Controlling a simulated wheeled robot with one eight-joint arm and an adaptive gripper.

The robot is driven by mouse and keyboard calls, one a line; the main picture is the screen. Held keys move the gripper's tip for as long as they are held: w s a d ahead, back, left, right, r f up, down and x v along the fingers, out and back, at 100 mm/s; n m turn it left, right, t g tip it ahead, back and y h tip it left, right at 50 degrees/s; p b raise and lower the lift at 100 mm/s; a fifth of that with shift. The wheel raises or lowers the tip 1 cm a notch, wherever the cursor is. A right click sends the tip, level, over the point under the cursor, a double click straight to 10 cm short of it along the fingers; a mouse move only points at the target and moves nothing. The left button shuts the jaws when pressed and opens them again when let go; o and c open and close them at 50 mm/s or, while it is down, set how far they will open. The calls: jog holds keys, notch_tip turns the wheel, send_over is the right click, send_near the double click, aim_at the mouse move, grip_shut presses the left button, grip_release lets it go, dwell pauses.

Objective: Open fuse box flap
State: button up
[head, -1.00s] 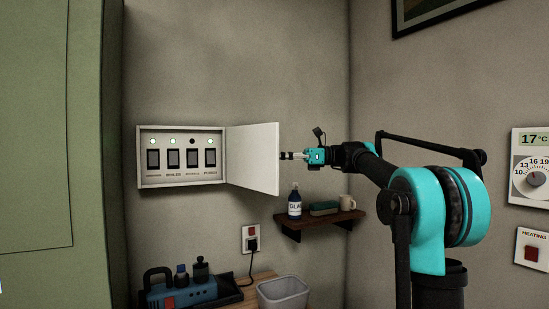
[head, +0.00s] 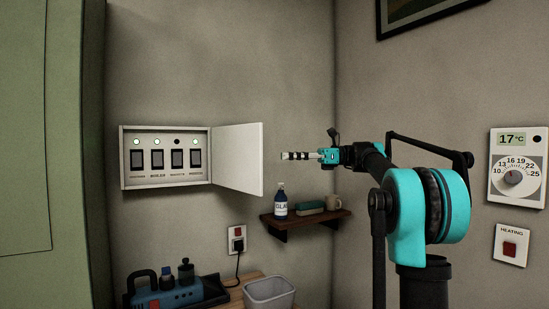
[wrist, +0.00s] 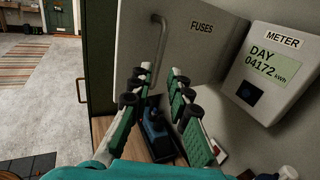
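The fuse box (head: 122,160) is on the wall in the head view. Its white flap (head: 238,158) stands swung out to the right, showing a row of dark switches (head: 157,158) with small lamps above; the third lamp is dark. My gripper (head: 284,156) is to the right of the flap's free edge, with a gap between them. In the wrist view the flap's outer face (wrist: 200,52) reads FUSES and carries a grey bar handle (wrist: 160,45). The fingers (wrist: 160,85) are spread apart with nothing between them.
A shelf (head: 300,222) with a bottle and mug is below my gripper. A meter (wrist: 277,72) is right of the flap in the wrist view. A green cabinet (head: 50,150) is at left.

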jog(key=shift+w+d, duration=0.15)
jog(key=shift+d, duration=1.2)
jog(key=s+a+f+n+t+h, duration=0.1)
jog(key=s+f+n+t+h, duration=0.25)
jog(key=f, duration=1.25)
jog(key=s+f+n+h, duration=0.2)
jog(key=s+f+h, duration=0.4)
jog(key=f, duration=1)
jog(key=s+d+f+n+t+h, duration=0.1)
jog(key=s+d+f+n+h, duration=0.3)
jog(key=s+d+f, duration=0.3)
jog(key=s+d+f+n+t+h, duration=0.2)
jog(key=s+d+f+n+h, duration=0.2)
jog(key=s+f, duration=0.9)
notch_tip(320, 180, down, 7)
jog(key=d+n, duration=0.2)
jog(key=n, duration=0.1)
jog(key=shift+s+d, duration=0.35)
jog(key=shift+d, duration=0.05)
jog(key=shift+r, duration=0.15)
jog(key=shift+c, duration=0.6)
